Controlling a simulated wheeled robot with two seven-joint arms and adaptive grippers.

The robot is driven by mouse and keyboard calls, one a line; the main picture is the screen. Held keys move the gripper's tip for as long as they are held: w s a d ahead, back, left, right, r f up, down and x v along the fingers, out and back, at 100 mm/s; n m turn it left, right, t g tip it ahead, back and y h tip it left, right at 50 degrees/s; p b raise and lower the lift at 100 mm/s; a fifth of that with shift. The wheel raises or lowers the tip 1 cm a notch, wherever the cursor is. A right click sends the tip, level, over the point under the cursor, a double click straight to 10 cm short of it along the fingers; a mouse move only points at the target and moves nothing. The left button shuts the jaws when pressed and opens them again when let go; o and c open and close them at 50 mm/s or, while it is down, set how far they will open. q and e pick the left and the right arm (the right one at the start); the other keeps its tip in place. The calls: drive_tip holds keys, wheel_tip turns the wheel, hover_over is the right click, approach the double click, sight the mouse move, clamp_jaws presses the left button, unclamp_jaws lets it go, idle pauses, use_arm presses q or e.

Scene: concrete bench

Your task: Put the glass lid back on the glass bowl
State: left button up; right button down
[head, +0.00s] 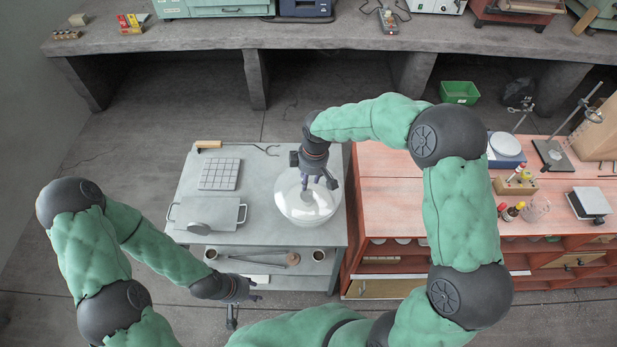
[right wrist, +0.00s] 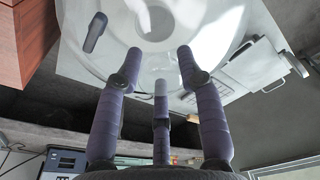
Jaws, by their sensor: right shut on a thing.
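The glass bowl (head: 308,214) stands at the right end of the grey metal table. It is clear and shiny, so its edge and the lid's are hard to separate. My right gripper (head: 318,182) points down over the bowl and is shut on the glass lid (right wrist: 215,25), whose clear curved glass fills the upper part of the right wrist view. Its fingers (right wrist: 157,75) show in front of the glass; the exact grip is unclear. I cannot tell whether the lid touches the bowl. My left gripper (head: 254,290) is empty, with its tips apart, near the table's front edge.
The grey table (head: 262,180) also holds a gridded block (head: 220,174), a flat tray with handles (head: 212,213) and a hooked tool (head: 266,150). A red bench (head: 385,190) stands close on the right, with lab items further along it. Jars stand on the lower shelf.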

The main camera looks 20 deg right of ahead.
drive_tip(key=shift+f, duration=0.35)
drive_tip(key=shift+f+b, duration=0.15)
drive_tip(key=shift+b, duration=0.2)
drive_tip(key=c, duration=0.8)
unclamp_jaws()
drive_tip(key=shift+r+p, duration=0.3)
drive_tip(key=r, duration=0.4)
drive_tip(key=r+p, duration=0.1)
drive_tip(key=r, duration=0.3)
drive_tip(key=d+r, duration=0.1)
drive_tip(key=r, duration=0.3)
drive_tip(key=shift+s+r, duration=0.2)
drive_tip(key=shift+s, duration=0.2)
drive_tip(key=shift+s+f, duration=0.1)
